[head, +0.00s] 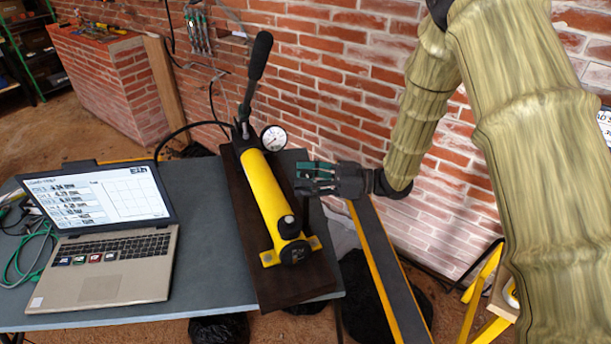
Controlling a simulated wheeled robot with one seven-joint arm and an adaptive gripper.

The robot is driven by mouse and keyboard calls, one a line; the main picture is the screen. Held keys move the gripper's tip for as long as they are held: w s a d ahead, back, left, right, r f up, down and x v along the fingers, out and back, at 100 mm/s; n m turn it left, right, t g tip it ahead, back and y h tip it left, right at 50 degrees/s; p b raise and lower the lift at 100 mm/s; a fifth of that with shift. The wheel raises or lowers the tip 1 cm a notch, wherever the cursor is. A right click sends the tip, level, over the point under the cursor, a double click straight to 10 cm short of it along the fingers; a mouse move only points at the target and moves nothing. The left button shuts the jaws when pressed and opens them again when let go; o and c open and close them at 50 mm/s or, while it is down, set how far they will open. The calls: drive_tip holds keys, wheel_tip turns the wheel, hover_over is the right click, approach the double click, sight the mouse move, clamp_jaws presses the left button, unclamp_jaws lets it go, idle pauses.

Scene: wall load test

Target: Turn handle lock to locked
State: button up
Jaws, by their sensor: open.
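A yellow hand pump (266,195) lies on a dark board on the table. Its black lever handle (256,72) stands up at the far end, tilted a little to the right. A round pressure gauge (273,138) sits beside the pump's far end. A small black knob (288,226) is on the near end of the pump body. I cannot tell which part is the handle lock or how it is set. My gripper (300,179) is open and empty, pointing left, just right of the pump and apart from the lever.
An open laptop (105,235) stands on the grey table (205,285) left of the pump, with green cables (35,250) beside it. A brick wall (330,75) runs behind. A black hose (190,127) arches from the pump's far end. A yellow-edged beam (385,270) lies below my gripper.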

drive_tip(key=c, duration=1)
drive_tip(key=shift+m+t, duration=0.4)
drive_tip(key=shift+t, duration=0.3)
drive_tip(key=m+t+h, duration=0.1)
drive_tip(key=m+t, duration=0.1)
drive_tip(key=t, duration=0.1)
drive_tip(key=m+t+h+b, duration=0.1)
drive_tip(key=m+t, duration=0.1)
drive_tip(key=t, duration=0.1)
drive_tip(key=shift+f, duration=0.1)
drive_tip(key=m+t+h+b, duration=0.3)
drive_tip(key=m+t+h, duration=0.2)
drive_tip(key=shift+t, duration=0.4)
drive_tip(key=m+t+h+b, duration=0.1)
drive_tip(key=m+h, duration=0.1)
drive_tip(key=h, duration=0.1)
drive_tip(key=m+t+h+b, duration=0.1)
drive_tip(key=m+t+h, duration=0.1)
drive_tip(key=h, duration=0.1)
drive_tip(key=shift+m+t+h+b, duration=0.15)
drive_tip(key=shift+m+h+b, duration=0.1)
drive_tip(key=shift+m+h, duration=1)
drive_tip(key=shift+m+t+h+b, duration=0.2)
drive_tip(key=shift+m+h, duration=0.55)
drive_tip(key=shift+h, duration=1)
drive_tip(key=shift+r+h, duration=0.25)
drive_tip(key=shift+h, duration=0.05)
